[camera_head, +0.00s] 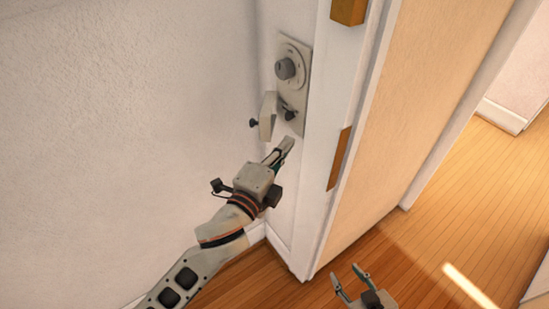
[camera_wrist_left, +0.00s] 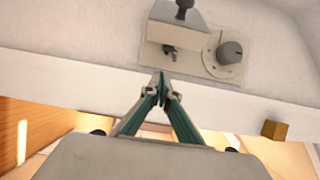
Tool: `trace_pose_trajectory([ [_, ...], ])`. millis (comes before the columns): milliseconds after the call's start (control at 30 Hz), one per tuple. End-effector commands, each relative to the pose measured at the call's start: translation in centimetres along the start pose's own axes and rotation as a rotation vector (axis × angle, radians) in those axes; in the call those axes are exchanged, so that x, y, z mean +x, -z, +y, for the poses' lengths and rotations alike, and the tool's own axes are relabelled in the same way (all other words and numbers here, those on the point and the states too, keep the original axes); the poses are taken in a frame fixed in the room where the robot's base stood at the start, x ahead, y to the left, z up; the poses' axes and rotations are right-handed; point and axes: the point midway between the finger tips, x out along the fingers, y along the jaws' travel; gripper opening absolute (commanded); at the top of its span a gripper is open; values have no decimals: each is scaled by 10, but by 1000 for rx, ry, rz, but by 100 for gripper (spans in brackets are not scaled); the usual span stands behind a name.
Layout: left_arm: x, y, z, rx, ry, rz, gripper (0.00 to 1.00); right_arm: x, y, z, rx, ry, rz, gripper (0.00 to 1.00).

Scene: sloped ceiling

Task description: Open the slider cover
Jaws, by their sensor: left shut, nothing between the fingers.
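The slider cover (camera_head: 267,113) is a pale grey block with a small black knob. In the head view it stands out at the left of the lower part of a grey wall plate (camera_head: 301,72). A dark fitting (camera_head: 289,114) shows on the plate beside it. In the left wrist view the cover (camera_wrist_left: 178,27) is at the top, with the dark fitting (camera_wrist_left: 169,50) just below it. My left gripper (camera_head: 287,144) is shut and empty, just below the plate and apart from the cover. My right gripper (camera_head: 347,275) is open and empty, low over the floor.
A round grey knob (camera_head: 286,68) sits on the plate's upper part. A door (camera_head: 400,120) with brass hinges (camera_head: 339,158) stands to the right of the frame. The rough white wall (camera_head: 120,130) is at the left. Wooden floor (camera_head: 480,210) lies open at the right.

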Motion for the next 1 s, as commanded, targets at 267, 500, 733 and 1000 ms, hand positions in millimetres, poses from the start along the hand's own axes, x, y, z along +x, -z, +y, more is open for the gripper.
trace_pose_trajectory([
  [267,12,-24,0,2,-2,-1,0,-1,10,3,-2,-3,13,40],
  [500,7,-37,0,-1,0,0,0,-2,14,3,-1,-4,19,40],
  [733,7,-38,1,-1,0,0,0,-1,12,3,-1,-3,15,40],
  [1000,5,-42,0,1,-1,4,0,-2,10,3,-1,-3,9,40],
])
